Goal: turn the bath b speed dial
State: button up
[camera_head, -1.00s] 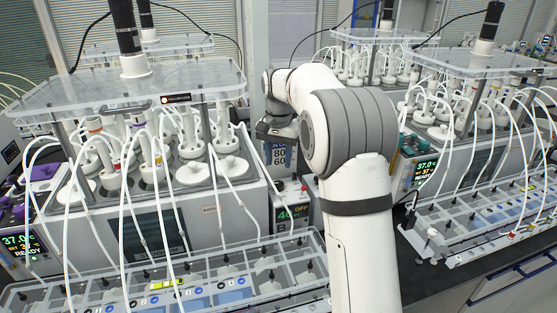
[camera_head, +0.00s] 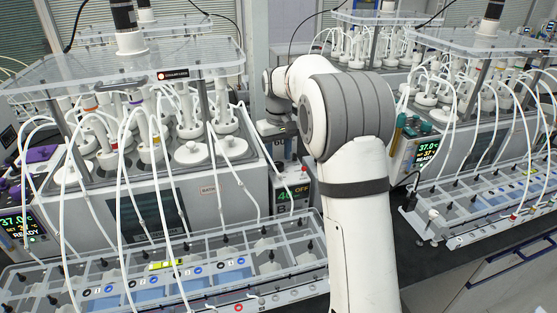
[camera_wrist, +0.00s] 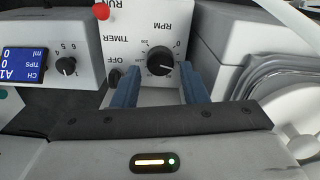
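In the wrist view a black round speed dial (camera_wrist: 161,62) with a white pointer line sits on a white panel, its "RPM" lettering upside down. My gripper (camera_wrist: 159,77) is open. Its two blue fingers stand left and right of the dial, with a gap visible on each side. The dial lies between or just past the fingertips; I cannot tell the depth. No "bath b" label is readable. In the head view my arm covers the dial, and my gripper's fingers cannot be made out.
A red "RUN" button (camera_wrist: 101,12) and a black "OFF" knob (camera_wrist: 115,76) share the panel. A pump unit with a blue display (camera_wrist: 24,64) and small knob (camera_wrist: 66,66) stands left. A white housing with coiled tubing (camera_wrist: 285,88) is close on the right.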

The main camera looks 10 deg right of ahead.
aim_at(278, 167)
jog(key=shift+f, duration=1.3)
jog(key=c, duration=0.7)
jog(key=shift+m+p, duration=0.35)
jog(key=shift+m, duration=1.85)
jog(key=o, duration=0.7)
jog(key=shift+r, duration=0.1)
